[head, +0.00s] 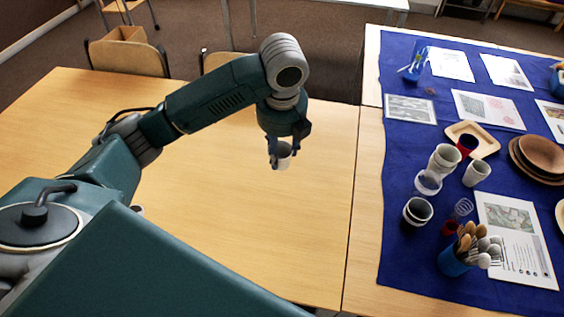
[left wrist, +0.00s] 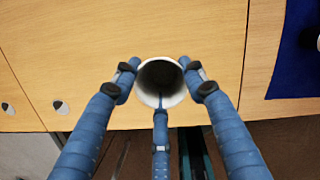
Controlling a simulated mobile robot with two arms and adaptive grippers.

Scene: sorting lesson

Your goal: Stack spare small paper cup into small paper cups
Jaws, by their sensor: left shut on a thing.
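A small white paper cup (head: 284,157) is held in my left gripper (head: 273,158), above the bare wooden table. In the left wrist view I look into the open mouth of the cup (left wrist: 160,82), with the fingers of the left gripper (left wrist: 160,90) closed around it. Several white cups stand on the blue cloth at the right of the head view: a stack-like taller one (head: 444,160), another (head: 477,173) close to its right, and a dark-mouthed one (head: 417,211) nearer to me. My right gripper is not in view.
The wooden table (head: 240,235) under my left arm is clear.

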